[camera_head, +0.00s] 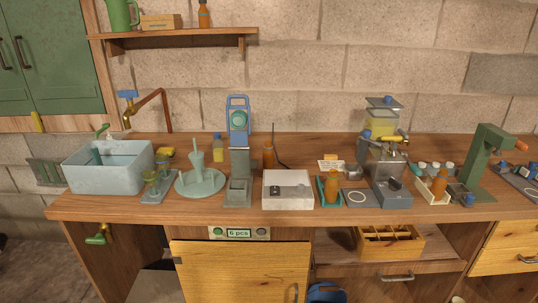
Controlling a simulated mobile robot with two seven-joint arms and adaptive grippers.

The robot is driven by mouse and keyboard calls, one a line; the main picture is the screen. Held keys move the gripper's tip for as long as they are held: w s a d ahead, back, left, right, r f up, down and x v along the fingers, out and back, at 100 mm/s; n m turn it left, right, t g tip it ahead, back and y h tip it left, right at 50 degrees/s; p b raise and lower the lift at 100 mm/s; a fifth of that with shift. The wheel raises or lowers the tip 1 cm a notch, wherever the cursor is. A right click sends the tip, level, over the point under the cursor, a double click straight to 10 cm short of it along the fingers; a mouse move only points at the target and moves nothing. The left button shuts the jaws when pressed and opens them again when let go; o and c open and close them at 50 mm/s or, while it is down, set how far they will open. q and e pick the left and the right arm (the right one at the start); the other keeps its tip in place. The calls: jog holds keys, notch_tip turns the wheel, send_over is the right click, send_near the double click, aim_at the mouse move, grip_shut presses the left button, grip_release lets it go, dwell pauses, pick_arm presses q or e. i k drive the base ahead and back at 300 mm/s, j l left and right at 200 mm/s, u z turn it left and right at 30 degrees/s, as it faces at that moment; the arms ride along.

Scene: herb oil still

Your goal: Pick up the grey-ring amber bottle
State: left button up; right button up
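Several amber bottles are in view, and their ring colours are too small to tell, so I cannot say which has the grey ring. One amber bottle (331,187) stands in a green tray (321,200) right of the white box. Another amber bottle (440,181) stands in a pale rack at the right. An amber, bottle-like thing (268,154) stands behind the white box, beside a thin dark rod. One more amber bottle (204,16) is on the wall shelf. Neither of my grippers is in view.
The wooden counter (140,212) is crowded. It holds a grey basin (108,168), a green dish (200,184), a blue-grey press (238,165), a white box (288,190), a glass-topped still (386,160) and a green stand (484,160). A divided wooden crate (390,256) sits below.

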aim_at(268, 154)
jog(key=i+l+z, duration=0.1)
jog(key=i+l, duration=1)
